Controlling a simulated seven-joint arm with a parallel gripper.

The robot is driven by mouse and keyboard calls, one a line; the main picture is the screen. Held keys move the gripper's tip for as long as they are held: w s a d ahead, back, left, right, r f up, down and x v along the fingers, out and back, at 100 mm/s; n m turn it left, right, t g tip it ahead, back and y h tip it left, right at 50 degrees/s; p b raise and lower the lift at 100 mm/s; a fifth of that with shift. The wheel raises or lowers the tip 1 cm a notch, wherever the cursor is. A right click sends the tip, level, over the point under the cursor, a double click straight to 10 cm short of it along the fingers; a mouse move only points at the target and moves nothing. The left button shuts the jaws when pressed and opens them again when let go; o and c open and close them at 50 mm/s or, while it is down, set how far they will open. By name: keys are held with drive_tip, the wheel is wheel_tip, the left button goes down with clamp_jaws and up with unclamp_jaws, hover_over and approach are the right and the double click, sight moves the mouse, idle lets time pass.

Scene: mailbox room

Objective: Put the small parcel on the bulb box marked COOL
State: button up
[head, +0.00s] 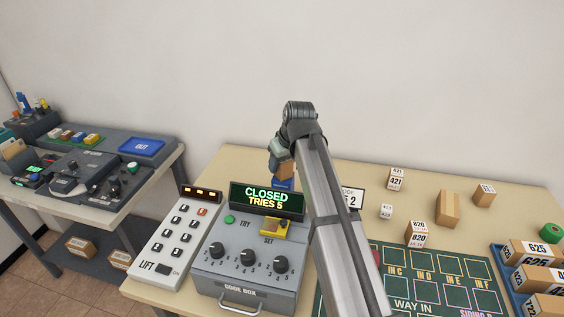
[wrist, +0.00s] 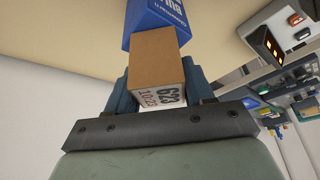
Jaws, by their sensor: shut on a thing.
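My gripper (head: 279,165) is above the table's back edge, behind the code box. It is shut on a small brown parcel (head: 287,171); in the wrist view this parcel (wrist: 158,60) sits between the fingers and its white label reads 623. A blue box (head: 283,185) is just below the parcel, partly hidden by the code box display. The blue box (wrist: 157,22) shows beyond the parcel in the wrist view, with a partial word starting "BUL". I cannot read COOL on it. I cannot tell whether the parcel touches the box.
The code box (head: 246,262) with its CLOSED, TRIES 5 display stands in front. A lift keypad (head: 174,239) is to its left. Several cartons, including a tall brown one (head: 447,209), stand on the right. A side table (head: 150,180) is at left.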

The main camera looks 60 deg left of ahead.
drive_tip(key=o, duration=1.1)
drive_tip(key=v, duration=1.2)
